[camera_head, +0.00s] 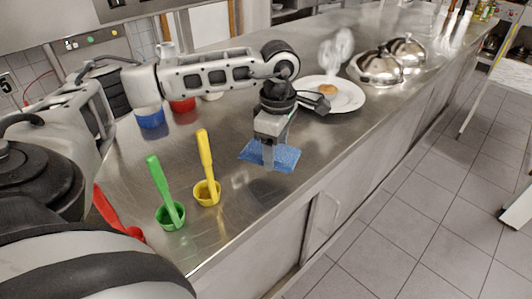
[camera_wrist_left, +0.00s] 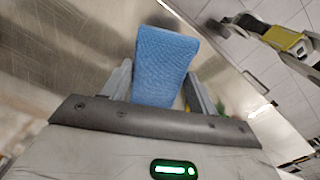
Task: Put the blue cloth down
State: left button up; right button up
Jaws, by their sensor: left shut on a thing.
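The blue cloth (camera_head: 284,158) is a flat textured rectangle near the front edge of the steel counter (camera_head: 330,134). My left gripper (camera_head: 268,163) points down over it and is shut on it. In the left wrist view the cloth (camera_wrist_left: 165,62) stands out between the two fingers of the gripper (camera_wrist_left: 158,85). I cannot tell whether the cloth touches the counter. My right gripper is not clearly in view.
A white plate (camera_head: 345,98) with a bun-like item (camera_head: 327,90) lies behind the gripper. Two silver domes (camera_head: 376,66) stand farther back. Yellow (camera_head: 206,170), green (camera_head: 164,192) and red (camera_head: 108,212) scoops are at the left. Bare counter lies around the cloth.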

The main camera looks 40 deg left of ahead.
aim_at(266, 174)
pick_arm(q)
jog(key=shift+a+f+b, duration=0.4)
jog(key=shift+a+f, duration=0.4)
jog(key=shift+f, duration=0.35)
jog(key=shift+a+f+b, duration=0.3)
jog(key=shift+a+f, duration=0.05)
jog(key=shift+f, duration=0.05)
jog(key=f+b, duration=0.2)
jog(key=shift+s+a+f, duration=0.1)
jog(key=shift+a+f, duration=0.1)
jog(key=shift+f, duration=0.5)
jog(key=shift+r, duration=0.1)
jog(key=o, duration=0.9)
pick_arm(e)
jog(key=shift+w+a+f, duration=0.1)
jog(key=shift+a+f, duration=0.1)
jog(key=shift+f, duration=0.3)
jog(key=shift+w+a+f, duration=0.1)
jog(key=shift+a+f, duration=0.1)
jog(key=shift+f, duration=0.25)
